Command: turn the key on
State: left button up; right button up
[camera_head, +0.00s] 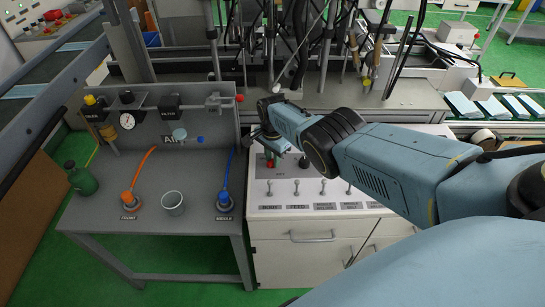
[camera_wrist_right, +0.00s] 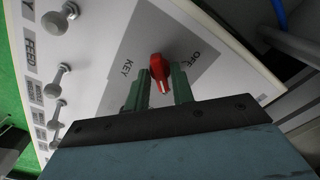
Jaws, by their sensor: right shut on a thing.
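The red key switch (camera_wrist_right: 159,66) sits on a grey patch of the white control panel (camera_wrist_right: 100,60). The words KEY and OFF are printed beside it in the right wrist view. A pale mark on the key's near end points toward my gripper, away from the OFF word. My right gripper (camera_wrist_right: 162,82) has its two green fingers on either side of the key, shut on it. In the head view my right gripper (camera_head: 271,152) is over the panel's upper left, and the arm hides part of the panel. My left gripper is not in view.
Several toggle switches (camera_head: 297,187) stand in a row on the panel, close to the gripper. Left of it is a grey bench (camera_head: 140,240) with a blue hose fitting (camera_head: 224,201), a cup (camera_head: 173,203) and an orange hose fitting (camera_head: 129,200). Cables hang behind.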

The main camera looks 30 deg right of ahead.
dwell(0.3)
jog(key=o, duration=1)
jog(key=shift+r, duration=0.1)
notch_tip(320, 180, up, 13)
jog(key=p, duration=0.8)
jog(key=shift+r+p, duration=0.15)
jog(key=shift+p, duration=0.25)
